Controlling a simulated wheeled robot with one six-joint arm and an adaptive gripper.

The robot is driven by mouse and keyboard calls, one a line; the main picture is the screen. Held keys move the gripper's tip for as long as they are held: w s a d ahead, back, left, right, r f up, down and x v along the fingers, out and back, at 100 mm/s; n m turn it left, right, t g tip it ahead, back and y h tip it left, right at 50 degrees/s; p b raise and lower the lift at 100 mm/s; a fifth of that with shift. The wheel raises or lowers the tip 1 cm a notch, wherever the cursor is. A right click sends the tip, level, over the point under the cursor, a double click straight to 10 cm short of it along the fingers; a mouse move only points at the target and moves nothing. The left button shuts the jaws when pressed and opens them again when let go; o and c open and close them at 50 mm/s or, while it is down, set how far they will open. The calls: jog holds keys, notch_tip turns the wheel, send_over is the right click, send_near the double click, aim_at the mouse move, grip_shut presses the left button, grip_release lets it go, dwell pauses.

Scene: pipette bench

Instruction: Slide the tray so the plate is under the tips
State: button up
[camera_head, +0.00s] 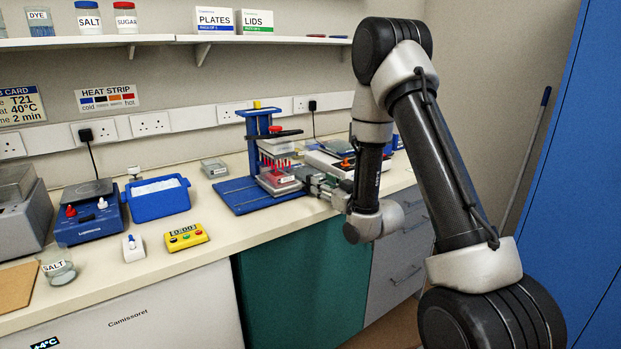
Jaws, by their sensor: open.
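A blue pipetting stand (263,122) stands on the bench, with a blue base (235,196) under it. A pipette head (277,146) hangs on the stand, with a row of red tips (279,164) pointing down. A small pale tray (281,188), with what looks like the plate on it, sits on the base around and below the tips. The exact line-up of plate and tips is too small to tell. My gripper (305,177) is open at the tray's right side, low over the bench. Whether its fingers touch the tray is hard to see.
A white device (330,163) stands right behind my gripper. A blue tub (158,199), a yellow timer (186,237), a small clear box (214,168) and a blue scale (88,213) stand to the left. Bare bench lies left of the blue base.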

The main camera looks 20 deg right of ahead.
aim_at(310, 176)
jog(key=x, duration=0.7)
jog(key=shift+w+a, duration=0.1)
jog(key=shift+w, duration=0.15)
grip_shut()
